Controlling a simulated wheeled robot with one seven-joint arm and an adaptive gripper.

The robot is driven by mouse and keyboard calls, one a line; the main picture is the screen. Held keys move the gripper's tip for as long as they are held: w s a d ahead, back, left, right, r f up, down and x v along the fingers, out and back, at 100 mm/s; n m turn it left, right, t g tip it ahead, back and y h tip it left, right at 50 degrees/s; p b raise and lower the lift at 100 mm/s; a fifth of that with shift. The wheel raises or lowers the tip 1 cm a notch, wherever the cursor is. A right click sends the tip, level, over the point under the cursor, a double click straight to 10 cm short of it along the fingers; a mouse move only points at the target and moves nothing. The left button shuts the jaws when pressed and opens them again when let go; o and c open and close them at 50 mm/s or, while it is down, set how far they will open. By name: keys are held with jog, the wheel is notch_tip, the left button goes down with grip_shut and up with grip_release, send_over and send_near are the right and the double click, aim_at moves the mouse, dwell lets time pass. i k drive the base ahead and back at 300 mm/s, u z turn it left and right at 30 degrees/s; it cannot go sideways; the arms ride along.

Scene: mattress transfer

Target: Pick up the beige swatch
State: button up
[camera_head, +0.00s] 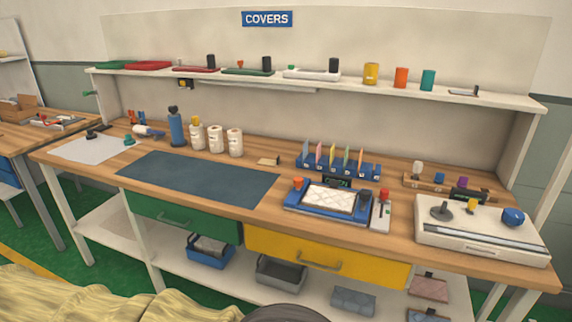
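A blue rack (338,172) stands toward the back of the workbench, right of its middle. A small flat beige piece (268,161) lies on the bench left of the rack. My gripper is not in view.
A blue-framed device with a quilted white pad (328,198) sits in front of the rack. A white machine (482,232) is at right. White jars (215,139) and a dark mat (198,178) are left. Wrinkled yellowish fabric (100,303) fills the lower left.

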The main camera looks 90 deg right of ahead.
aim_at(269, 159)
jog(key=k, duration=1.1)
jog(key=z, duration=1.55)
